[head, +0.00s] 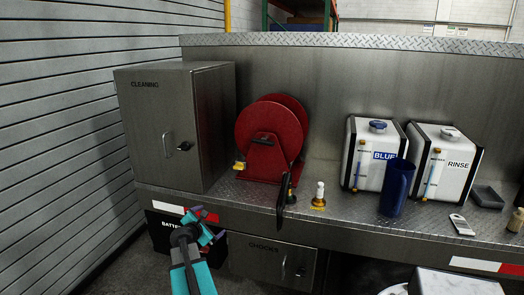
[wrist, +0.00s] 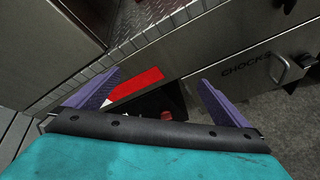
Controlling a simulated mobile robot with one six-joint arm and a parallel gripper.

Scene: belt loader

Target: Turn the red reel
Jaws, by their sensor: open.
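The red reel (head: 266,137) stands upright on the diamond-plate deck, in the middle-left of the head view, with a red stand in front of its disc. A black strap or handle (head: 283,193) hangs from its right side over the deck edge. My gripper (head: 213,224) is below and to the left of the reel, in front of the deck's front edge and apart from the reel. In the wrist view my gripper (wrist: 155,95) shows two purple fingers spread wide with nothing between them. The reel is not clearly visible in the wrist view.
A grey CLEANING cabinet (head: 165,125) stands left of the reel. To its right are a small white-topped bottle (head: 319,196), a BLUE tank (head: 364,140), a blue jug (head: 396,188) and a RINSE tank (head: 440,165). A CHOCKS drawer (head: 265,262) lies below the deck.

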